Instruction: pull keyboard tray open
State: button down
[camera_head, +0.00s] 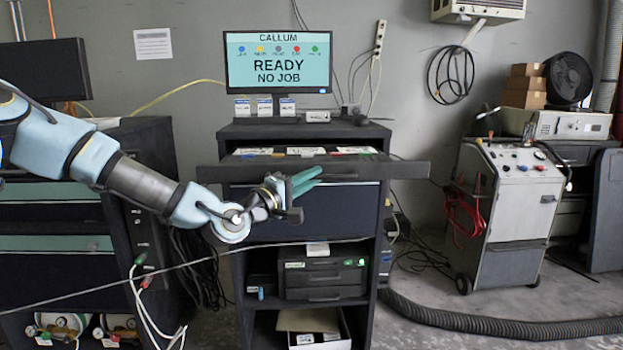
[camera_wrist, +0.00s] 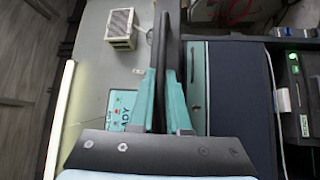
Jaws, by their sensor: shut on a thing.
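The keyboard tray (camera_head: 400,169) is a wide dark board below the monitor top of the black cabinet. Its front edge juts out past the cabinet front and looks wider than the cabinet. My gripper (camera_head: 317,178) is at the right of the middle of this front edge, its teal fingers shut on it. In the wrist view the fingers (camera_wrist: 163,80) close on the dark edge of the tray (camera_wrist: 174,35), which runs up between them. The exact contact is partly hidden by the fingers.
A monitor (camera_head: 278,63) reading "READY NO JOB" stands on the cabinet (camera_head: 372,240). Below the tray are a blue-black drawer front and a dark printer-like box (camera_head: 325,277). A wheeled grey machine (camera_head: 505,205) stands to the right. A thick hose (camera_head: 480,325) lies on the floor.

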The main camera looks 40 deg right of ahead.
jog(key=c, duration=1.2)
grip_release()
jog(key=shift+w, duration=0.1)
jog(key=shift+o, duration=0.2)
jog(key=shift+a, duration=0.1)
jog(key=s+a+f+b, duration=0.1)
jog(key=a+b, duration=0.1)
jog(key=a, duration=0.8)
jog(key=shift+a+f, duration=0.25)
jog(key=shift+f, duration=0.05)
jog(key=shift+f, duration=0.1)
